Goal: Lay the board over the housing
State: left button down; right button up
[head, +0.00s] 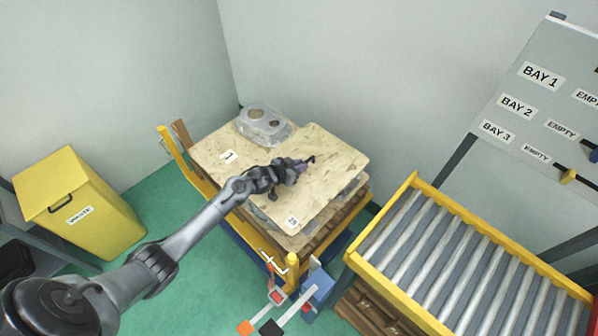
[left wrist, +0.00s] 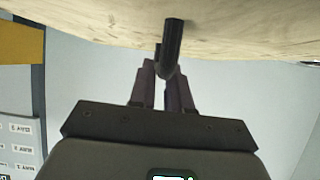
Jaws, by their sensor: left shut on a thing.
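The board (head: 325,155) is a pale plywood sheet with a black peg-like handle, over a pallet stack in the head view. My left gripper (head: 303,165) is shut on the handle, above the board's middle. In the left wrist view the purple fingers (left wrist: 165,85) close at the dark handle (left wrist: 173,40), with the board's wood face (left wrist: 90,20) along the top. A grey cast housing (head: 263,122) with round openings shows at the board's far left edge. I cannot tell if it touches the board. Grey metal shows under the board's right edge. My right gripper is not in view.
The stack stands in a yellow-posted frame (head: 292,272). A roller conveyor (head: 430,250) with yellow rails is close on the right. A yellow waste bin (head: 80,205) stands at left. Walls close in behind. Green floor is free between bin and stack.

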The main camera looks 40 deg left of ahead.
pick_arm(q)
jog(key=shift+f, duration=1.5)
jog(key=c, duration=1.4)
grip_release()
jog(key=shift+f, duration=0.15)
jog(key=shift+c, duration=0.2)
jog(key=o, duration=0.4)
